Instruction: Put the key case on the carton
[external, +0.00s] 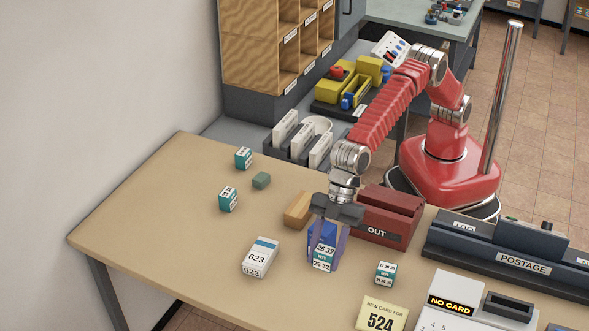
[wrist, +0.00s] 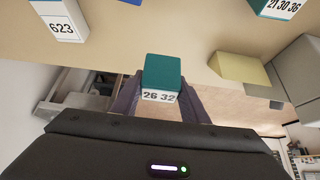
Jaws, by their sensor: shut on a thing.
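My gripper (external: 325,257) points down over the table, with its fingers shut on a small teal case with white number labels (external: 323,258), which I take to be the key case. In the wrist view, the key case (wrist: 161,74) is between the fingertips (wrist: 160,98), its "26 32" label facing the camera. A white box marked 623 with a blue stripe (external: 260,257), perhaps the carton, lies left of the gripper; it also shows in the wrist view (wrist: 62,22). I cannot tell whether the held case touches the table.
A tan block (external: 298,210) and the red OUT box (external: 378,231) stand close behind. Similar teal cases are at left (external: 228,199) and right (external: 385,273). The front-left tabletop is clear.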

